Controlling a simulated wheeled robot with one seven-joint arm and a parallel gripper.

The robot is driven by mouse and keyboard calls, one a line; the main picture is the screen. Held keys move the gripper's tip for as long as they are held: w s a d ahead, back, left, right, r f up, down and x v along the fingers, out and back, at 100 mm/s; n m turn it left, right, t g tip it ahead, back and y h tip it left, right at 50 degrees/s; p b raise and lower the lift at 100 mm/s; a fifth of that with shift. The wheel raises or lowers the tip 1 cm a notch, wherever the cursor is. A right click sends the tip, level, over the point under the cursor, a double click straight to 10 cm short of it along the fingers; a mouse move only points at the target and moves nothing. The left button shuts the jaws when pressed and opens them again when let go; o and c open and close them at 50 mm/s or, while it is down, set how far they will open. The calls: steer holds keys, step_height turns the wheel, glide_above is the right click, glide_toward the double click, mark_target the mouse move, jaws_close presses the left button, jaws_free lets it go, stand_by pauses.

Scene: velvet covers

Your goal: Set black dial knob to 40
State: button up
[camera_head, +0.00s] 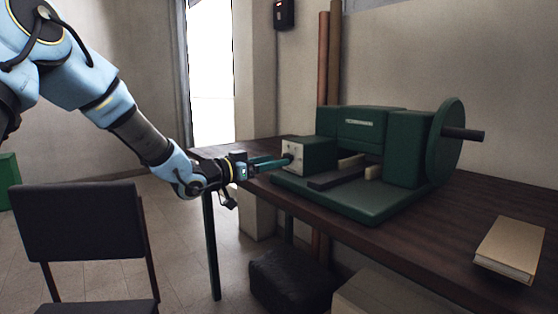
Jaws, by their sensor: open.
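A dark green machine (348,202) stands on the brown table. A block with a pale front plate (291,151) is at its left end. My gripper (286,160) is at this plate, coming from the left, with its dark teal fingers pointing right. The jaws are open. The fingertips are at or very close to the plate; I cannot tell if they touch it. The black dial knob is not clearly visible; the fingers may hide it. No scale or number can be read.
The machine has a large green wheel (446,150) with a dark handle (464,134) at its right. A tan book (510,248) lies on the table (425,240) at the right. A black chair (80,222) stands at the lower left. A dark box (290,280) is under the table.

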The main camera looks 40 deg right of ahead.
steer(key=shift+s+d, duration=0.1)
steer(key=shift+d, duration=1.35)
jaws_close()
